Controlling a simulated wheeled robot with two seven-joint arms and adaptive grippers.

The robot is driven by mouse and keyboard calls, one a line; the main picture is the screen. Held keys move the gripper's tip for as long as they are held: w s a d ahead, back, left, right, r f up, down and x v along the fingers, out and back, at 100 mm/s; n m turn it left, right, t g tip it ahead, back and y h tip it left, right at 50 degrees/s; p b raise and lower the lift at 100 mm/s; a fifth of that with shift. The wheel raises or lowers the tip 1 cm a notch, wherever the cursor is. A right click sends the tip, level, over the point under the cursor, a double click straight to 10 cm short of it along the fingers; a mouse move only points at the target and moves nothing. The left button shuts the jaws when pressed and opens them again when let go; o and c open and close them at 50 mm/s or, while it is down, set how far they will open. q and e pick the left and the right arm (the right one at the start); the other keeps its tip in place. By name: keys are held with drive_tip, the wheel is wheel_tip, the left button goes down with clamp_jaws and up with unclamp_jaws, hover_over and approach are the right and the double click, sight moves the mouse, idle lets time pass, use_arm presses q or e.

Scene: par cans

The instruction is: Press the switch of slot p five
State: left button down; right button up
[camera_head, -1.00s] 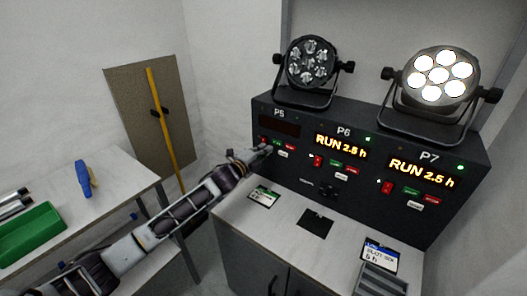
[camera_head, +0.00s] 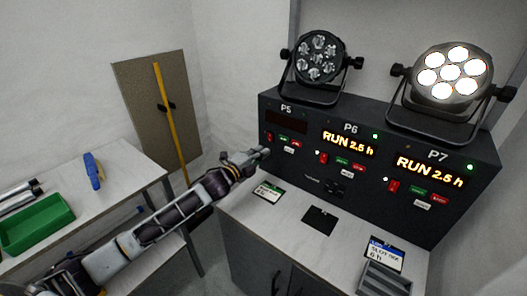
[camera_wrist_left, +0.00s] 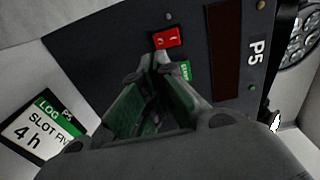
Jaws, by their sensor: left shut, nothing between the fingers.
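Slot P5 is at the left end of the black panel, with its label and a dark display (camera_head: 286,121). Its red rocker switch (camera_head: 269,137) also shows in the left wrist view (camera_wrist_left: 166,38), just beyond my fingertips. My left gripper (camera_head: 265,153) is shut and empty, in front of the panel and slightly below the switch. In the wrist view the fingertips (camera_wrist_left: 155,62) appear close to the switch; whether they touch the panel I cannot tell. The lamp above P5 (camera_head: 317,62) is unlit. My right gripper is not in view.
P6 (camera_head: 347,144) and P7 (camera_head: 430,169) displays read RUN 2.5 h. The lamp above P7 (camera_head: 450,75) is lit. A card for slot five (camera_head: 268,192), a black pad (camera_head: 319,220) and another card (camera_head: 384,254) lie on the counter. A side table (camera_head: 110,190) holds a green tray (camera_head: 38,226).

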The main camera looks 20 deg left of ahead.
use_arm(q)
drive_tip(key=shift+v, duration=1)
drive_tip(key=shift+r, duration=0.15)
